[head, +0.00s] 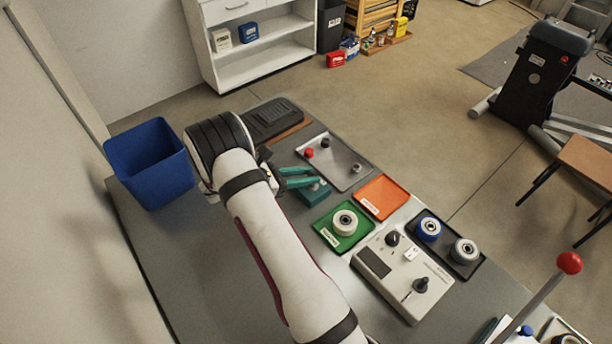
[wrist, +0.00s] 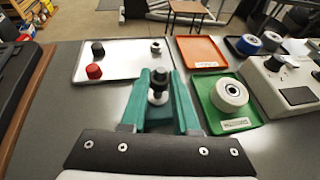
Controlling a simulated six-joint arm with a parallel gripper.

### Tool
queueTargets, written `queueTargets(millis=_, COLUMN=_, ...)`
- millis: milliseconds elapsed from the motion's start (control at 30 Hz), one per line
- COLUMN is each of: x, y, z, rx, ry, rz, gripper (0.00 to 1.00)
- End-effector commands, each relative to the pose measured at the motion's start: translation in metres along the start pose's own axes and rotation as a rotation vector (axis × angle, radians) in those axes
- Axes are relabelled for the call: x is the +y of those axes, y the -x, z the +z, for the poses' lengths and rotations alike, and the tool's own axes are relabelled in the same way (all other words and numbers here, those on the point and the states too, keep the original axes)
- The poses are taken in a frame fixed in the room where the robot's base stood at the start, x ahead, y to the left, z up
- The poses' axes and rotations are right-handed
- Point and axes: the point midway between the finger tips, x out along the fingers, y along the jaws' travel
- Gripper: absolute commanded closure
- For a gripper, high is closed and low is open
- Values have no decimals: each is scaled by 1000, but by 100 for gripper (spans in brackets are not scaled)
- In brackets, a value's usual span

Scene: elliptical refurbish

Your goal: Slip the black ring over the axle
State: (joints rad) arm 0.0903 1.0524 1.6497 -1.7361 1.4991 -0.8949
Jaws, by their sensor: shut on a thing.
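My gripper (wrist: 159,82) has teal fingers shut on a small black piece (wrist: 159,78), which looks like the black ring. A pale, shiny part (wrist: 157,97) shows just below the black piece, between the fingers. I cannot tell whether this is the axle, or whether the ring is around it. In the head view my gripper (head: 316,176) is low over the bench, right by a teal block (head: 313,195) with a pale round part (head: 318,186) on it. The ring is not clear in that view.
Beyond the fingers is a silver tray (head: 345,162) with red and dark knobs. Nearby are an orange tray (head: 382,197), a green tray (head: 329,235) with a white wheel (head: 345,222), a dark tray (head: 466,270) with two wheels, and a control box (head: 400,275). A blue bin (head: 150,165) stands left.

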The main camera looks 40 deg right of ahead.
Motion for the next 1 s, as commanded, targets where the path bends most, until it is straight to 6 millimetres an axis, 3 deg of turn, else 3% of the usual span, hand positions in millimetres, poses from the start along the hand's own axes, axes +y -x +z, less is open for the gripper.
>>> queueTargets(millis=1000, x=0, y=-4, z=-10, rx=0, ry=-1, rz=0, gripper=100)
